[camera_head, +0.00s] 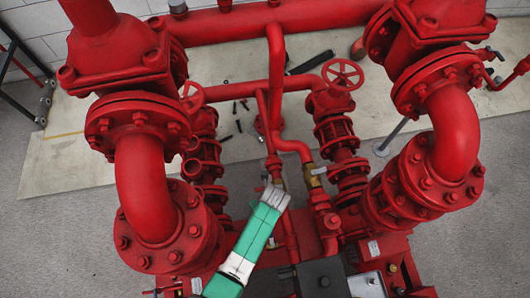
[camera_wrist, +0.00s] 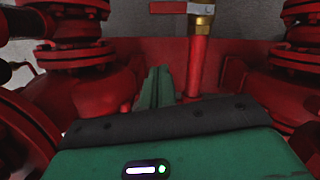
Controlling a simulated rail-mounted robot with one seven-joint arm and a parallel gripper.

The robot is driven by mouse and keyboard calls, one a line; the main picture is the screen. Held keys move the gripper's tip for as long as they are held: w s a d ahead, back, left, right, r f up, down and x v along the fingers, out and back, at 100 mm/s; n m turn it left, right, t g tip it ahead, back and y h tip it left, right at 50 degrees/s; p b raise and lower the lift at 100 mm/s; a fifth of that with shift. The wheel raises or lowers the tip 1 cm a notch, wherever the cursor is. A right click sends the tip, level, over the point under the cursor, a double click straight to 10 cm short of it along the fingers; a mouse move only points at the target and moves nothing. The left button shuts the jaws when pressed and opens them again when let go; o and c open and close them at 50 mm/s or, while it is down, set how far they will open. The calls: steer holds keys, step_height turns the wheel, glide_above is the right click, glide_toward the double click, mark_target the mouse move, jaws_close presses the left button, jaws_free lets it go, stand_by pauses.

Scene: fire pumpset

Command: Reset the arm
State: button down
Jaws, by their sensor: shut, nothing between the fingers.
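My gripper (camera_wrist: 157,88) shows in the wrist view as two green fingers side by side, shut with nothing between them. The fingers point toward the red base of the pumpset and stand just left of a thin red pipe (camera_wrist: 198,65). A brass fitting with a red-handled valve (camera_wrist: 201,14) tops that pipe. In the head view my green and white arm reaches up from the bottom middle to a grey end among the pipes. The fingers cannot be made out in that view.
Large red elbow pipes stand at the left (camera_head: 145,190) and right (camera_head: 455,130). Two red handwheels, one of them at the centre right (camera_head: 343,75), sit on valve stacks behind my arm. A dark box (camera_head: 322,278) is right of the arm. Small dark parts lie on the floor plate (camera_head: 80,160).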

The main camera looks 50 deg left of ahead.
stand_by(0.4)
